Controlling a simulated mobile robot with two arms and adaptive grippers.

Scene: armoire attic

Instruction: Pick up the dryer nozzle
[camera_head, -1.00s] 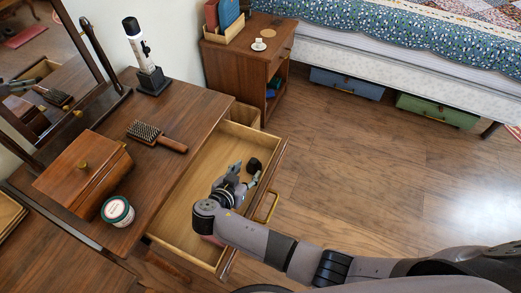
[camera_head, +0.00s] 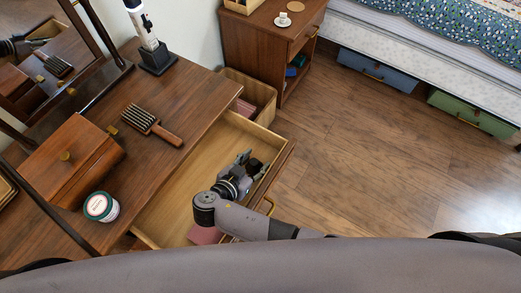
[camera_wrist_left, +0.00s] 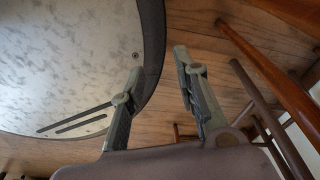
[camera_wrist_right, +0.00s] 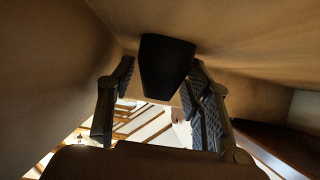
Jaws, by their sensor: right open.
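The dryer nozzle (camera_wrist_right: 166,66) is a black, tapered piece in the right wrist view, between the two finger tips of my right gripper (camera_wrist_right: 160,82). The fingers stand apart on either side of it; firm contact on both sides does not show. In the head view my right gripper (camera_head: 250,163) reaches down into the open wooden drawer (camera_head: 185,190), near its front right end, and mostly hides the nozzle. My left gripper (camera_wrist_left: 160,68) is open and empty in the left wrist view, beside a pale round surface; it is not clear in the head view.
A pink item (camera_head: 204,235) lies in the drawer's near end. Open floor (camera_head: 370,160) lies to the right.

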